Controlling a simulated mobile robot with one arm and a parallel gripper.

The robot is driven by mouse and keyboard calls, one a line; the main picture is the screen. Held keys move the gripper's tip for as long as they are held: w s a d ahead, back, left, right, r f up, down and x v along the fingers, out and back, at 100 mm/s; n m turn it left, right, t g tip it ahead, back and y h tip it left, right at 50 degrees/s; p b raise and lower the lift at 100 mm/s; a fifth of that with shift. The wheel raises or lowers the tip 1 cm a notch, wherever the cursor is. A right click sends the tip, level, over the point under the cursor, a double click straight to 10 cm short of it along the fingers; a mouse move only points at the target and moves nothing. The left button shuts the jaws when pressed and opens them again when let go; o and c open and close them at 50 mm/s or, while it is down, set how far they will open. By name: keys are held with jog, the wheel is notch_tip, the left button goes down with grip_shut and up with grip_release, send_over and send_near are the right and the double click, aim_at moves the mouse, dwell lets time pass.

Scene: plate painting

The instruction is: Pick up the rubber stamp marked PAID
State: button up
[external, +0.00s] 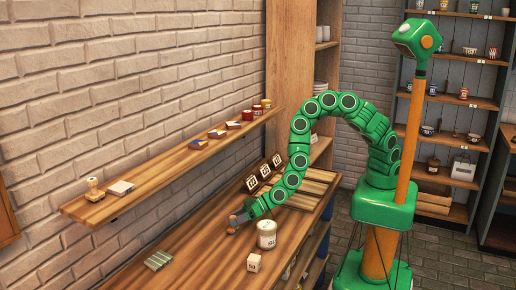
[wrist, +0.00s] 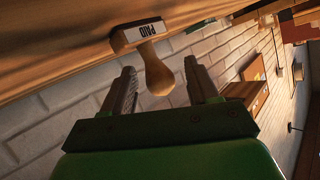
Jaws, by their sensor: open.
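The rubber stamp marked PAID (wrist: 146,32) shows in the wrist view, with a white label and a rounded wooden handle. Its base is at a wooden surface along the top of that view. The handle points down between the two dark fingers of my gripper (wrist: 159,66), with gaps visible on both sides. My gripper is open and empty. In the external view my gripper (external: 237,216) is low over the wooden counter (external: 185,238). The stamp there is too small and partly hidden to make out clearly.
The counter's left part is mostly clear around a striped pad (external: 159,260).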

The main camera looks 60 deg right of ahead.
jog(key=shift+w+a+f, duration=0.2)
jog(key=shift+w+a, duration=0.1)
jog(key=shift+w, duration=0.05)
jog(key=c, duration=1)
